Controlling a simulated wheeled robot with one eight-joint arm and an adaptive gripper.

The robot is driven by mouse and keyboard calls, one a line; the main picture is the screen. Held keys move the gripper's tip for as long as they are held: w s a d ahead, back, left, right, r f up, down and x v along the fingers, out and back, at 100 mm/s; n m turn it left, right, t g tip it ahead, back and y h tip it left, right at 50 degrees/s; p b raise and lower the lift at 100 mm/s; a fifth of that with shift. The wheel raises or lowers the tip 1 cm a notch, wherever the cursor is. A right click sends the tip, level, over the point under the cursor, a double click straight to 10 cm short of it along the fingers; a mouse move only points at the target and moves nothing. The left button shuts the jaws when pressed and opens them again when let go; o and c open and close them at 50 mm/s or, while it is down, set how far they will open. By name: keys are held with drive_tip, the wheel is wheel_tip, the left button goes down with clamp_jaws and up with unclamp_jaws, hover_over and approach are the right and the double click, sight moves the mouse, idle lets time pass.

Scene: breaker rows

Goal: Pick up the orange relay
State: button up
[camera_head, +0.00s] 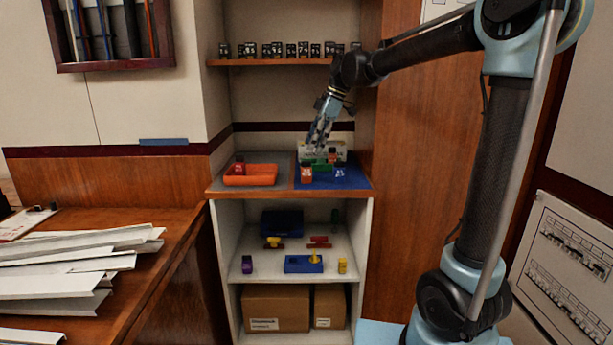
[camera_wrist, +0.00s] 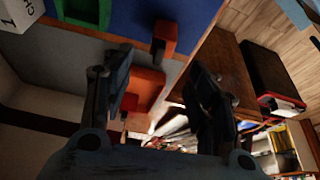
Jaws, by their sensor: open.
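An orange relay (camera_head: 306,174), a small block with a pale label, stands at the front left of the blue mat (camera_head: 356,183). Another orange-red block (camera_head: 333,157) stands farther back on that mat, and a red one (camera_head: 239,168) sits in the orange tray. My gripper (camera_head: 317,143) is open and empty above the back of the blue mat, apart from the blocks. In the wrist view, an orange block (camera_wrist: 164,38) shows beyond the open fingers (camera_wrist: 160,72), on the blue mat, with the orange tray (camera_wrist: 150,84) between the fingers.
A blue block (camera_head: 340,173) stands right of the orange relay. A green piece (camera_head: 319,164) and a white lettered box (camera_head: 337,147) are behind. The orange tray (camera_head: 250,181) lies on a grey mat at left. An upper shelf (camera_head: 270,62) with black blocks hangs above; side walls bound the counter.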

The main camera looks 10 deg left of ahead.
sight(307, 164)
drive_tip(key=shift+x, duration=4.25)
drive_tip(key=shift+d, duration=0.15)
drive_tip(key=shift+c, duration=0.5)
drive_tip(key=c, duration=1.1)
